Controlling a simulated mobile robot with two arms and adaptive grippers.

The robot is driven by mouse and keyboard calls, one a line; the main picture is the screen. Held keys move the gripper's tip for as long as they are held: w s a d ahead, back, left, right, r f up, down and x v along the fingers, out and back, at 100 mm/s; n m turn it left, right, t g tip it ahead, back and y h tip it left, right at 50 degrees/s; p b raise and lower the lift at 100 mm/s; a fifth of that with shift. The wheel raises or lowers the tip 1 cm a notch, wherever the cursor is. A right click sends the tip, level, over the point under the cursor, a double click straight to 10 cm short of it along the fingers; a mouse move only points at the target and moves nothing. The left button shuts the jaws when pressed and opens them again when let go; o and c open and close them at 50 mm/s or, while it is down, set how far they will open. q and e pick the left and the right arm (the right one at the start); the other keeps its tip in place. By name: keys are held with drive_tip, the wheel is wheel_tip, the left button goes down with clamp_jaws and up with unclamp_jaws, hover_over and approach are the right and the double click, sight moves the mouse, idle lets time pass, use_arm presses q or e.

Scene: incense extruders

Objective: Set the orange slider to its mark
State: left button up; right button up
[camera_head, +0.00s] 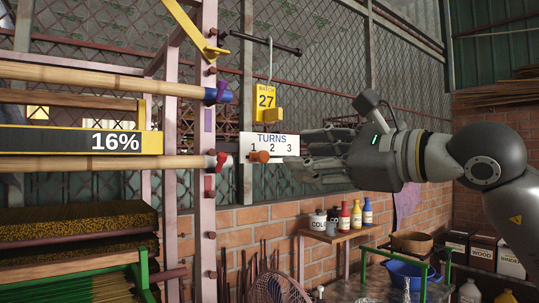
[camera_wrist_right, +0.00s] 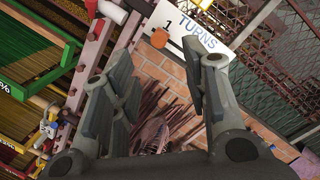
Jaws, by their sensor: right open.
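The orange slider (camera_head: 259,156) is a small round knob at the lower edge of the white TURNS plate (camera_head: 283,139), just below and slightly right of the number 1. The plate carries the numbers 1, 2 and 3. My right gripper (camera_head: 303,152) is open and empty, just right of the slider, its fingers overlapping the plate's right end in the head view. In the right wrist view, the orange slider (camera_wrist_right: 158,38) shows beyond the gap between the open fingertips (camera_wrist_right: 158,56), apart from them. I cannot make out a separate mark. My left gripper is out of view.
Bottles stand on a wooden shelf (camera_head: 345,236) below. A blue basin (camera_head: 405,273) sits lower right.

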sight(267, 157)
drive_tip(key=p+x, duration=0.3)
drive_tip(key=x, duration=0.6)
drive_tip(key=shift+p, duration=0.35)
drive_tip(key=shift+w+a+f, duration=0.1)
drive_tip(key=shift+w+a, duration=0.05)
drive_tip(key=shift+a, duration=0.05)
clamp_jaws()
drive_tip(key=shift+w, duration=0.1)
